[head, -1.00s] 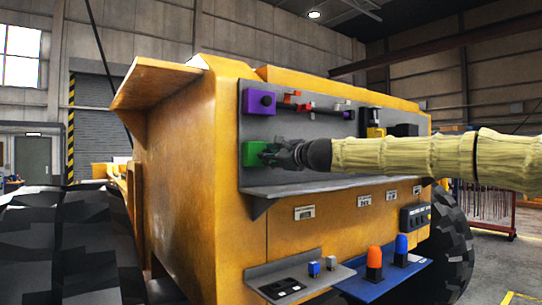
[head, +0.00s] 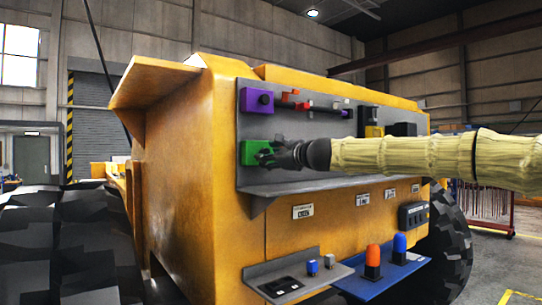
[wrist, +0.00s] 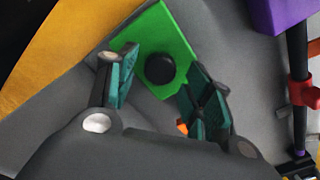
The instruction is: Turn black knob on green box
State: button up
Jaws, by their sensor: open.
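The green box (head: 249,149) is mounted on the grey panel of the yellow machine. In the wrist view the green box (wrist: 153,38) shows tilted, with the round black knob (wrist: 160,69) near its lower part. My gripper (head: 264,154) reaches in from the right in the head view and covers the knob there. In the wrist view my gripper (wrist: 160,92) is open, with one teal finger on each side of the knob. Gaps show between the fingers and the knob. How far the fingertips are from the box face is hard to tell.
A purple box (head: 257,101) with a dark knob sits above the green box. Red and purple parts on a dark bar (wrist: 299,90) are to the right in the wrist view. A grey ledge (head: 300,187) runs below the green box.

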jog(key=shift+s+a+r, duration=0.1)
jog(key=v, duration=1.2)
dwell(0.4)
